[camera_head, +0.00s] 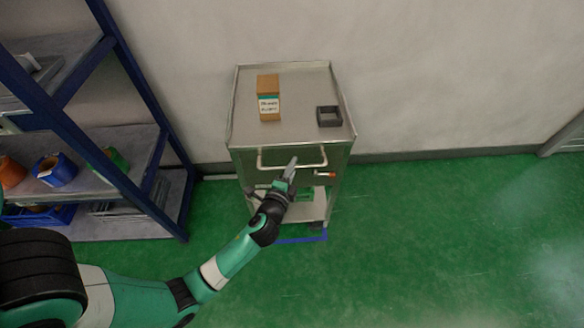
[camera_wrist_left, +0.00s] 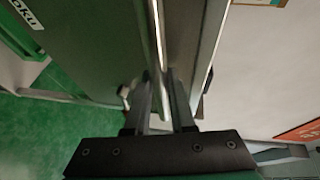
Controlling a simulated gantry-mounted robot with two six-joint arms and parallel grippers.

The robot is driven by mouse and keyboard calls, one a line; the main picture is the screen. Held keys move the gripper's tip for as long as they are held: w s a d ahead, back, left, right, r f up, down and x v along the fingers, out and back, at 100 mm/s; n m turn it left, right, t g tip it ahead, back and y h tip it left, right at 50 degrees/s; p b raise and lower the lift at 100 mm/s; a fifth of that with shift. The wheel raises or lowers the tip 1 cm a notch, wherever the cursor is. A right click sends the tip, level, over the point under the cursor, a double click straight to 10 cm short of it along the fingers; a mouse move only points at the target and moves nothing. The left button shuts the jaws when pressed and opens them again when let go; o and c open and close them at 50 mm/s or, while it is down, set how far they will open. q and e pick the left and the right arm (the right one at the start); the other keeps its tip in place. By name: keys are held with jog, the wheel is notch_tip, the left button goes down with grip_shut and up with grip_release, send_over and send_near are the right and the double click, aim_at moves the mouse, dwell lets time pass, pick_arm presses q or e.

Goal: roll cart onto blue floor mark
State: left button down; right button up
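The metal cart (camera_head: 285,140) stands against the wall, with a flat top, a drawer-like front, and a lower shelf. Its front handle (camera_head: 310,163) is a pale horizontal bar. My left gripper (camera_head: 291,166) is at the middle of this handle. In the left wrist view, my left gripper's fingers (camera_wrist_left: 163,88) close on a bar running between them, seemingly the handle. Part of the blue floor mark (camera_head: 302,240) shows as a line and corner at the cart's near lower edge; the rest is hidden by the cart and my arm. My right gripper is not in view.
On the cart top are a cardboard box (camera_head: 268,85) and a small dark open box (camera_head: 329,116). A blue-framed shelf rack (camera_head: 150,95) with several containers stands close on the left. The green floor (camera_head: 430,240) to the right and front is clear. A wall (camera_head: 440,70) is behind.

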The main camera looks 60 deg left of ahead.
pick_arm(q)
jog(key=c, duration=1)
grip_release()
jog(key=shift+w+d, duration=0.1)
jog(key=shift+w, duration=0.05)
jog(key=shift+c, duration=0.2)
jog(key=shift+o, duration=1.4)
jog(key=shift+w, duration=0.15)
jog(key=shift+s+d, duration=0.1)
jog(key=shift+s, duration=0.1)
jog(key=p+v, duration=0.2)
jog(key=v, duration=0.9)
jog(key=shift+s+r+p, duration=0.15)
jog(key=shift+p, duration=0.15)
jog(key=shift+d, duration=0.1)
